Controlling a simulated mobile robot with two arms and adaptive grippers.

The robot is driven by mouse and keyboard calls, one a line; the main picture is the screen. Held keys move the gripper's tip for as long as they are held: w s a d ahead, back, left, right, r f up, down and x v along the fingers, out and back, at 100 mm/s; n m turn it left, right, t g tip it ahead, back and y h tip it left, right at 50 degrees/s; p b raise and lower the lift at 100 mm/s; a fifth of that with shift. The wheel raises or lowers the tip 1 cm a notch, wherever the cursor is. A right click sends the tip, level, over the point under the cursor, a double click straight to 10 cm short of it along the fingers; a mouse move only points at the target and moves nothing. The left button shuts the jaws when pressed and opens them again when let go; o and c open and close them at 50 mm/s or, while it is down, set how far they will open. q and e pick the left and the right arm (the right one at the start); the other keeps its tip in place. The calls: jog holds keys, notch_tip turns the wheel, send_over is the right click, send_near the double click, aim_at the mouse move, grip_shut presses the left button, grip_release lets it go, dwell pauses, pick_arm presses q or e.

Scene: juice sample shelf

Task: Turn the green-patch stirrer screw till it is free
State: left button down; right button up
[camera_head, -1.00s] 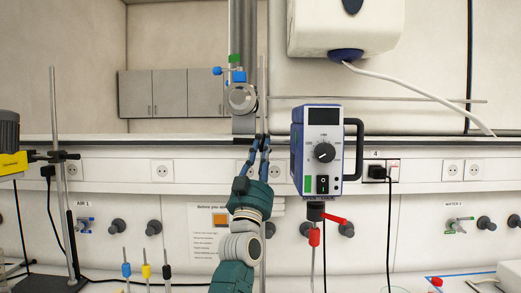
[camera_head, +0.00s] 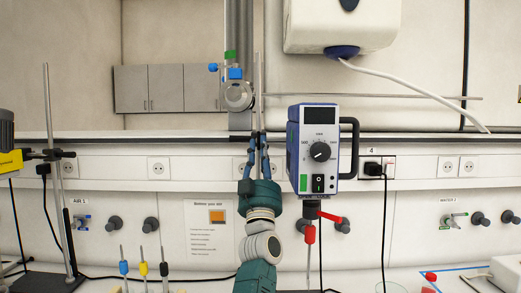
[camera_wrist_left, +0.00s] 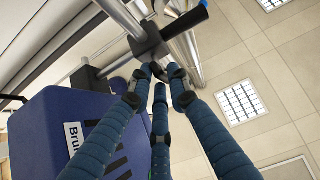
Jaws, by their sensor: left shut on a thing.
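The stirrer (camera_head: 319,150) with the green patch (camera_head: 303,183) is a blue and white box with a dial, left of its black handle. In the left wrist view its blue housing (camera_wrist_left: 90,125) is at the lower left. My left gripper (camera_head: 257,134) is just left of the stirrer, fingers pointing up in front of the thin stand rod. In the left wrist view the fingertips of my left gripper (camera_wrist_left: 160,74) are closed together just under a grey clamp block (camera_wrist_left: 148,42). The screw between them is mostly hidden by the fingers. My right gripper is not in view.
A thin vertical rod (camera_head: 259,75) rises above my left gripper. A thick grey column (camera_head: 239,25) with blue and green valves stands behind. A second stand (camera_head: 50,110) is at the left. A black bar (camera_wrist_left: 188,20) with a blue end sticks out of the clamp.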

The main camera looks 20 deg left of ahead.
pick_arm(q)
jog(key=c, duration=1.7)
grip_release()
jog(key=shift+s+a+r, duration=0.15)
jog(key=shift+r, duration=0.25)
jog(key=shift+c, duration=0.2)
jog(key=shift+f, duration=0.1)
jog(key=shift+f, duration=0.15)
notch_tip(320, 180, up, 10)
jog(key=shift+r, duration=0.1)
jog(key=shift+a, duration=0.1)
